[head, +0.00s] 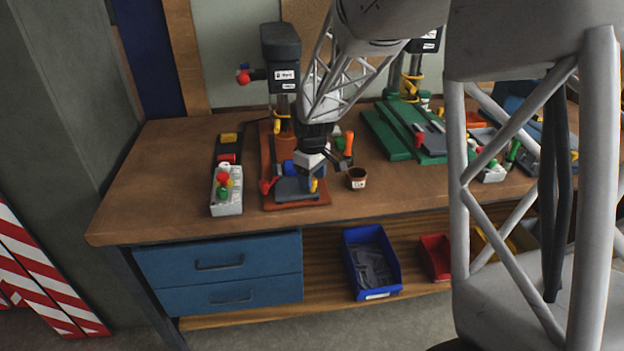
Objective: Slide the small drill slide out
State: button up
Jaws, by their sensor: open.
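The small drill (284,60) stands at the left of the bench, with a dark head and an orange-brown base (318,199). A dark grey slide plate (294,190) lies on the front of that base. A red lever or handle shows at its left and a yellow piece at its right. My gripper (318,171) is open and comes down from above, over or just behind the slide. My gripper and arm hide part of the drill's middle. I cannot tell whether my gripper touches the slide.
A control box (227,191) with coloured buttons stands to the left. A small brown pot (356,179) stands close at the right. A larger green-based machine (388,134) is further right. Below are blue drawers (218,268) and a blue bin (371,262). The bench's left end is clear.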

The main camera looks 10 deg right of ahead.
jog(key=shift+r, duration=3.5)
jog(key=shift+s, duration=0.1)
jog(key=shift+s+d+r, duration=0.1)
jog(key=shift+s+r, duration=0.25)
jog(key=shift+s, duration=0.05)
jog(key=s+d+r+m, duration=0.1)
jog(key=s+r+m, duration=0.15)
jog(key=s, duration=0.35)
jog(key=s+d+r+m+t, duration=0.1)
jog(key=s+d+r, duration=0.15)
jog(key=s, duration=0.45)
jog(key=s+r+m, duration=0.1)
jog(key=s+r, duration=0.2)
jog(key=s, duration=0.3)
jog(key=s+d+f+m+t, duration=0.1)
jog(key=s+m, duration=0.3)
jog(key=s, duration=1.3)
jog(key=shift+s+d+m+t, duration=0.3)
jog(key=shift+s+d+m, duration=0.1)
jog(key=shift+d, duration=0.25)
jog(key=shift+w, duration=0.1)
jog(key=shift+c, duration=0.4)
